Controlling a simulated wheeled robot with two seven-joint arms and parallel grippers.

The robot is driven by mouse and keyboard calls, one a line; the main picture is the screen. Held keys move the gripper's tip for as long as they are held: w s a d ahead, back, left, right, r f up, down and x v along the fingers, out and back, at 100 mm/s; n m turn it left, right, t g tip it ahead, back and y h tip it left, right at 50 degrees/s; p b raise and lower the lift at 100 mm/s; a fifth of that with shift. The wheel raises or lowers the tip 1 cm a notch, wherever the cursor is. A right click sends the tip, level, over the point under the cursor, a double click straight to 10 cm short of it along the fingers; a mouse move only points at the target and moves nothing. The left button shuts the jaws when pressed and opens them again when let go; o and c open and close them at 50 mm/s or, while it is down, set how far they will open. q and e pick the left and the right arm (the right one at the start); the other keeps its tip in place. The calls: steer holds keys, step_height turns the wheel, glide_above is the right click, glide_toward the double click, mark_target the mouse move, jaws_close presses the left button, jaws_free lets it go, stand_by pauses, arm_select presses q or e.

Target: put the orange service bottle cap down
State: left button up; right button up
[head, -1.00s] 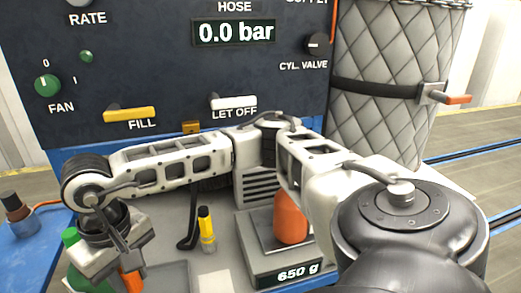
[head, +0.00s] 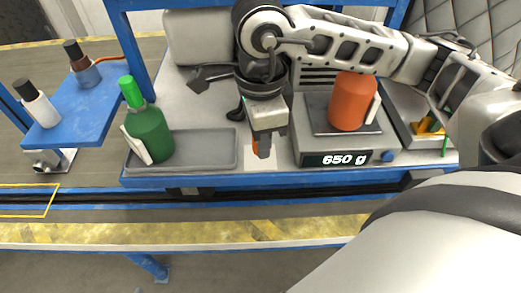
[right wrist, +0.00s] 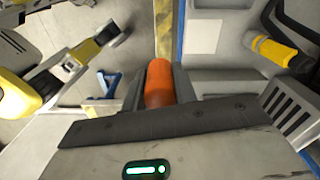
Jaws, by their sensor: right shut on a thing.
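My right gripper (head: 265,145) points down over the front middle of the bench, shut on the orange cap (head: 254,149). Its fingers hide most of the cap in the head view. In the right wrist view the orange cap (right wrist: 159,84) sits between the two fingers. A pale square (head: 268,158) on the bench lies under and around the gripper. I cannot tell whether the cap touches it. An orange bottle (head: 350,102) stands on the scale (head: 310,143), which reads 650 g. My left gripper is not in view.
A green bottle (head: 150,134) stands in a grey tray (head: 205,150) left of the gripper. The scale is close on the right. A blue side shelf (head: 85,105) carries two bottles. A yellow-and-black item (right wrist: 280,52) shows in the right wrist view.

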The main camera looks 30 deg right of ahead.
steer(key=s+d+f+m+b, duration=0.1)
steer(key=s+d+m+b, duration=0.15)
steer(key=m, duration=0.95)
steer(key=s+d+f+m+b, duration=0.1)
steer(key=s+m, duration=0.2)
steer(key=m, duration=0.9)
steer(key=w+f, duration=0.3)
steer(key=w, duration=0.1)
steer(key=w+d+f, duration=0.1)
steer(key=w+f, duration=0.2)
steer(key=w, duration=0.1)
steer(key=w+d+f, duration=0.1)
steer(key=w+f, duration=0.2)
steer(key=w, duration=0.2)
steer(key=shift+p, duration=0.3)
steer(key=shift+w+f, duration=0.35)
steer(key=shift+f, duration=0.1)
steer(key=shift+w+d+f, duration=0.1)
steer(key=shift+f, duration=1.55)
